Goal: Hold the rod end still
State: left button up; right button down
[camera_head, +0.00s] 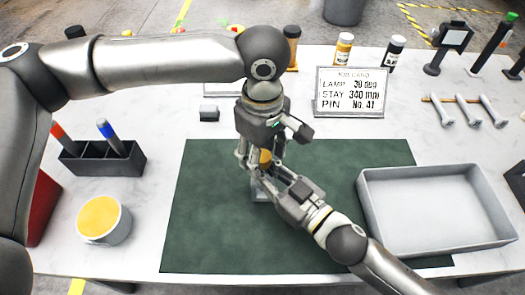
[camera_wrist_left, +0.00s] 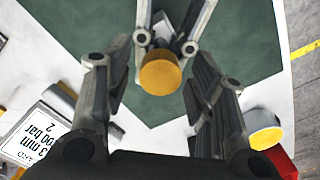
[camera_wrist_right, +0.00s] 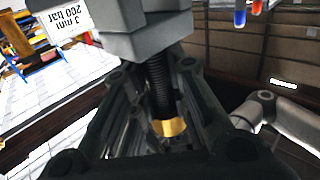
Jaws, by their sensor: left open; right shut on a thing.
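A black threaded rod (camera_wrist_right: 157,85) joins a grey block (camera_wrist_right: 115,30) to a yellow-brass end (camera_wrist_right: 170,127) in the right wrist view. The round yellow rod end shows in the head view (camera_head: 265,158) and the left wrist view (camera_wrist_left: 160,75). My right gripper (camera_head: 267,178) comes in from the lower right and is shut on the rod; its fingers partly hide the contact. My left gripper (camera_head: 257,160) points down from above and is open. Its fingers (camera_wrist_left: 158,75) stand apart on either side of the yellow end in the left wrist view, with gaps.
A green mat (camera_head: 205,225) lies under the work. A grey tray (camera_head: 440,245) stands right, a card (camera_head: 352,95) behind. A pen holder (camera_head: 100,160) and a yellow-filled tub (camera_head: 104,220) stand left. Bolts (camera_head: 468,110) lie at the back right. The mat's left part is clear.

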pick_arm(q)
jog(key=shift+r, duration=2.25)
jog(key=o, duration=0.6)
jog(key=shift+c, duration=0.2)
notch_tip(320, 180, up, 12)
pick_arm(e)
jog(key=c, duration=1.3)
grip_release()
jog(key=shift+v, duration=6)
